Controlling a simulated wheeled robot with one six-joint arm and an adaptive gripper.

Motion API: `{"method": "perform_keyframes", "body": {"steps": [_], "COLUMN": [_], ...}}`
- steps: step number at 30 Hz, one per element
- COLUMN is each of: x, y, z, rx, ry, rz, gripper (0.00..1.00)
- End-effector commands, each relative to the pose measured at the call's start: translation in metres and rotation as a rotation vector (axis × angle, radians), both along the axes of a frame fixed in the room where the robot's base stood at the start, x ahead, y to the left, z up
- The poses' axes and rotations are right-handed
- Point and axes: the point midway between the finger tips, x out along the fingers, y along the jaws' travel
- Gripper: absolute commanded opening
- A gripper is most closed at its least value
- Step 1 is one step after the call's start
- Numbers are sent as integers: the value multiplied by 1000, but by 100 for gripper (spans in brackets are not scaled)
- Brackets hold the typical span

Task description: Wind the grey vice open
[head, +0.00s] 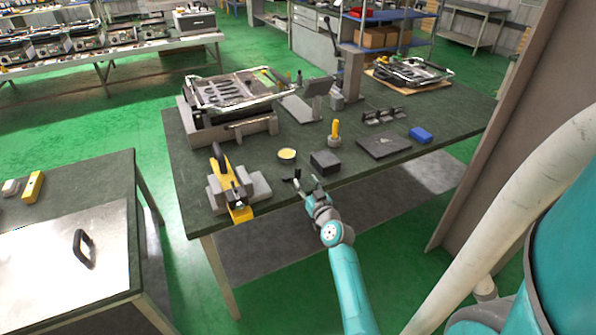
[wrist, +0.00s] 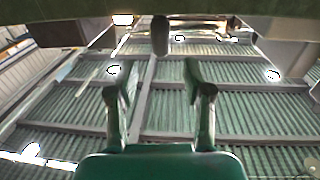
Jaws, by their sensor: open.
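The grey vice (head: 259,186) stands at the front left corner of the dark green worktable. A yellow piece (head: 220,172) with a black handle lies between its grey blocks, and a small dark part sits at its front end. Whether the blocks press on the yellow piece is too small to tell. My gripper (head: 303,179) is at the table's front edge, to the right of the vice and apart from it. In the wrist view, my gripper (wrist: 152,78) has its two fingers wide apart with nothing between them. The vice cannot be made out in the wrist view.
A dark block (head: 325,162), a yellow-topped round tin (head: 287,154) and a yellow-handled tool (head: 335,132) stand behind my gripper. A large grey case (head: 200,115) stands behind the vice.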

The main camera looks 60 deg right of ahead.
Motion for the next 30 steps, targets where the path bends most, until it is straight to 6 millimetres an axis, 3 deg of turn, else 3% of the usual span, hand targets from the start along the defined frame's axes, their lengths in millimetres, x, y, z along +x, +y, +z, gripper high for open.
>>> {"method": "perform_keyframes", "body": {"steps": [12, 26, 27, 30], "x": [51, 60, 60, 60], "y": [-37, -44, -44, -44], "z": [0, 0, 0, 0], "rx": [0, 1, 1, 1], "ry": [1, 1, 1, 1], "rz": [0, 0, 0, -1], "gripper": [50, 50, 48, 23]}}
